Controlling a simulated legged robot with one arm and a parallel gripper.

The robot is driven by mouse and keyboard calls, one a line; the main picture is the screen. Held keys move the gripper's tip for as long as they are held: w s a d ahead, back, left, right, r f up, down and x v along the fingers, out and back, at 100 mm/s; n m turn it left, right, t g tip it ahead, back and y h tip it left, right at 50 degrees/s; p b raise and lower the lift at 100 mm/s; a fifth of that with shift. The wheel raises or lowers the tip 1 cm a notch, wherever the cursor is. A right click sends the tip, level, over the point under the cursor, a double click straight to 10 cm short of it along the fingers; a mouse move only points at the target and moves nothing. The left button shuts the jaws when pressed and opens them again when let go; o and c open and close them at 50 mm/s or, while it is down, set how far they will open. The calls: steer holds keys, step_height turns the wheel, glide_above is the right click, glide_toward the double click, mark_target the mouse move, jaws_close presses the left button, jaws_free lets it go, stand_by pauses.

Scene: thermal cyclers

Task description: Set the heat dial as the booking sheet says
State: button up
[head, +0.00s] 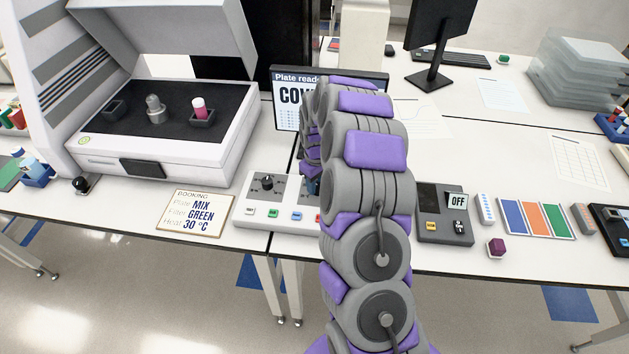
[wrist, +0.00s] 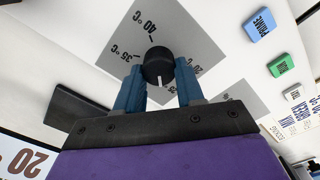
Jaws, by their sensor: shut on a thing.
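The booking sheet (head: 195,213) lies at the table's front edge in the head view and reads Plate MIX, Filter GREEN, Heat 30 °C. My gripper (wrist: 160,76) is shut on the black heat dial (wrist: 158,62), with one blue finger on each side of it. The dial's white mark points down the wrist picture, toward my gripper's palm. The 40 °C and 35 °C labels show above and left of the dial. Labels below and right of it are partly hidden by the fingers. In the head view my arm hides the dial.
The control panel (head: 245,212) has another black dial (head: 267,182) and coloured buttons to the left of my arm. A display (head: 285,100) stands behind it. A grey box marked OFF (head: 444,228) is to the right. A large open instrument (head: 165,155) stands at left.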

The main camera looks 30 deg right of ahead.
steer(key=m, duration=0.2)
steer(key=m+p, duration=0.1)
steer(key=shift+s+d+m, duration=0.15)
steer(key=shift+d+m, duration=0.05)
steer(key=shift+m, duration=0.2)
steer(key=m, duration=0.3)
steer(key=shift+m+p, duration=0.3)
steer(key=m+p, duration=0.1)
steer(key=m, duration=0.5)
steer(key=shift+s+f, duration=0.15)
steer(key=shift+m, duration=0.4)
steer(key=o, duration=1)
steer(key=shift+a, duration=0.1)
steer(key=shift+o, duration=0.2)
